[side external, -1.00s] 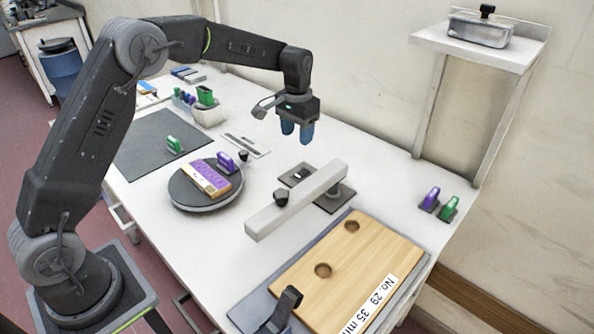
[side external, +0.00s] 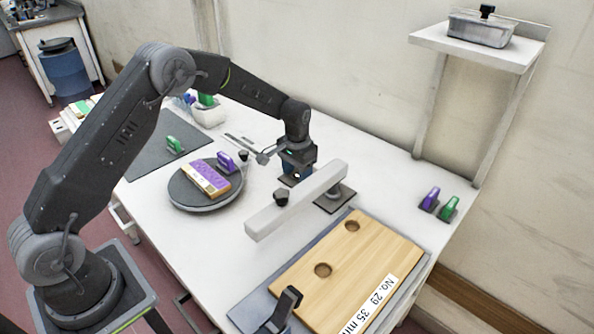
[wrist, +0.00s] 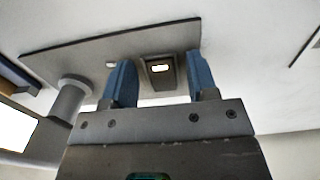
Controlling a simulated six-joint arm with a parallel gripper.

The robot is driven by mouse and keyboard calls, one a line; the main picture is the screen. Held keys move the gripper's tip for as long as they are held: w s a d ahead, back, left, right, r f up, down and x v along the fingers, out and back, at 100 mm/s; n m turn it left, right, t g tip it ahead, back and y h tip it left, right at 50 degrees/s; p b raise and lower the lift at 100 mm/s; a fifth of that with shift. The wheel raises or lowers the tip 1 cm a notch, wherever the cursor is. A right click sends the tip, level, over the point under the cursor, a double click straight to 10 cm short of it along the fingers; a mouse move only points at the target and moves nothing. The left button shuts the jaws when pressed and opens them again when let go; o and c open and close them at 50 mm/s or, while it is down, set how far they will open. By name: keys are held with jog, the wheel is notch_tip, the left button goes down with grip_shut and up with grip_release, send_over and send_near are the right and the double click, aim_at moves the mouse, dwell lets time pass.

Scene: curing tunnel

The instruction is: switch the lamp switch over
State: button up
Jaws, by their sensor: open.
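The lamp switch (wrist: 160,76) is a small dark housing with a bright white window, on a flat grey plate (wrist: 75,52) in the wrist view. My gripper (wrist: 158,84) is open, with one blue finger on each side of the switch and visible gaps between. In the side view my gripper (side external: 293,180) is low behind the white lamp bar (side external: 300,200), and it hides the switch there. Whether the fingertips touch the plate is unclear. The lamp bar stands on a post with a dark base (side external: 337,198).
The lamp bar and its black knob (side external: 281,196) are close in front of my gripper. A round turntable (side external: 185,197) with a purple-and-tan block stands left. A wooden board (side external: 345,262) lies in front. Purple and green clips (side external: 431,199) stand at right.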

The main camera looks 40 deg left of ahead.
jog(key=shift+c, duration=0.2)
jog(key=c, duration=0.9)
jog(key=shift+w+r+g, duration=0.1)
jog(key=shift+w+g, duration=0.1)
jog(key=shift+g, duration=0.55)
jog(key=shift+w+r+g, duration=0.1)
jog(key=shift+w+g, duration=0.1)
jog(key=shift+g, duration=0.55)
jog(key=o, duration=0.9)
jog(key=shift+o, duration=0.2)
jog(key=v, duration=1.3)
jog(key=shift+r, duration=0.4)
